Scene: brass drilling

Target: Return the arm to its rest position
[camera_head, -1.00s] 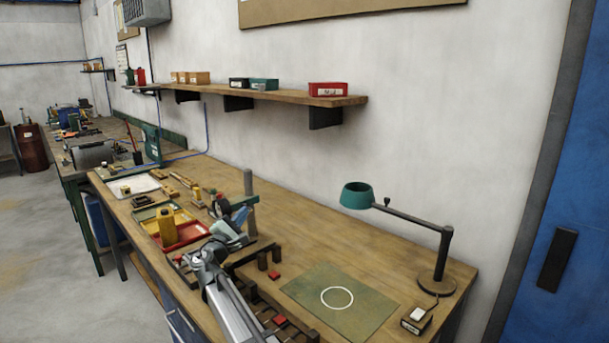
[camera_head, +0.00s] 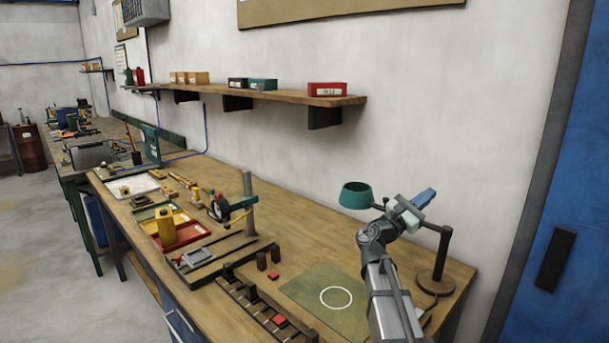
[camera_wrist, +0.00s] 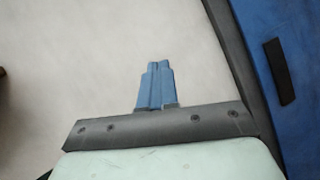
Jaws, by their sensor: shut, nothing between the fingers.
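My gripper (camera_head: 426,194) is raised above the right end of the workbench, in front of the lamp's arm in the head view. Its blue fingers point up and to the right, toward the wall. In the wrist view the gripper (camera_wrist: 157,68) shows its two blue fingers pressed together with nothing between them. Behind the fingers there is only the pale wall, with the blue door (camera_wrist: 265,60) to the right.
The teal desk lamp (camera_head: 357,195) stands close to my arm, partly hidden by it. A green mat (camera_head: 305,285) with a white circle lies left of my arm. A drill stand (camera_head: 249,200), a red tray (camera_head: 185,236) and a slotted wooden rack (camera_head: 240,300) are further left. A shelf (camera_head: 290,98) runs along the wall.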

